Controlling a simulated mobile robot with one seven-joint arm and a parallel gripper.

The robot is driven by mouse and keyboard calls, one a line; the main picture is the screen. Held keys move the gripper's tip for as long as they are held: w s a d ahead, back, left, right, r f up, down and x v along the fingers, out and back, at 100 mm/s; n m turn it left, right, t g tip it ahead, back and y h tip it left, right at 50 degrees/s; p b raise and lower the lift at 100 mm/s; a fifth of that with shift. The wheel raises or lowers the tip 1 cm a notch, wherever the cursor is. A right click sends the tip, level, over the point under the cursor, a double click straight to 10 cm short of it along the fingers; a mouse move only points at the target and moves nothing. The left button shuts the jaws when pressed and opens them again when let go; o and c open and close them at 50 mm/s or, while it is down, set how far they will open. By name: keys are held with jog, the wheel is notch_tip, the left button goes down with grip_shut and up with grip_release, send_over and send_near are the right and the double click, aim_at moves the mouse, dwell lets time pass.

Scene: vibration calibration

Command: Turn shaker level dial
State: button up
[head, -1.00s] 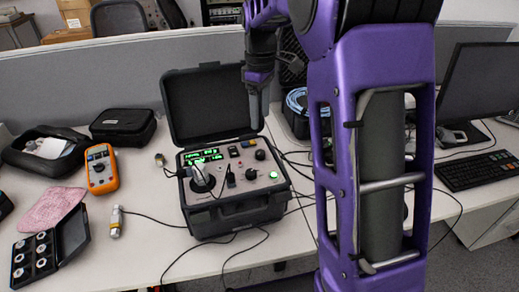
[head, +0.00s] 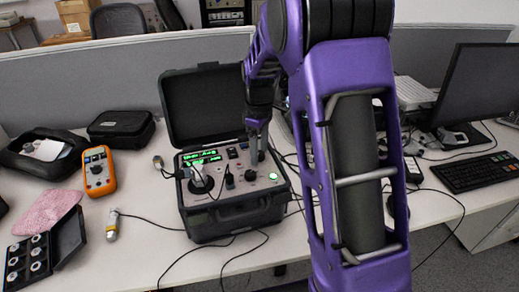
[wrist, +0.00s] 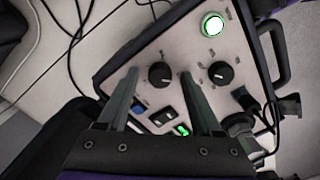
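The shaker unit (head: 232,213) is an open black case with a grey panel. Two black knobs with white pointer marks show in the wrist view. One knob (wrist: 160,75) lies between the fingertips of my gripper (wrist: 160,82), with a gap on each side. The other knob (wrist: 219,72) is just right of the right finger; in the head view (head: 250,175) it sits near the panel's front right. My gripper (head: 257,143) is open and points down at the panel's back right. Its height above the panel and the knob labels cannot be told.
A lit green button (wrist: 212,25) is near the knobs. The raised lid (head: 205,103) stands behind the panel. A cable plug (wrist: 240,125) is right of the fingers. An orange multimeter (head: 99,171) and a sensor (head: 112,226) lie left of the case.

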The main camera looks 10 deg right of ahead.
grip_shut()
jog(key=shift+r+m, duration=0.1)
jog(key=shift+m, duration=0.3)
jog(key=shift+m+p, duration=0.55)
jog(key=shift+m, duration=0.45)
jog(key=m+p, duration=0.1)
jog(key=m, duration=0.2)
jog(key=m+p, duration=0.1)
jog(key=m, duration=0.3)
jog(key=shift+m+p, duration=0.4)
jog(key=shift+m, duration=1.1)
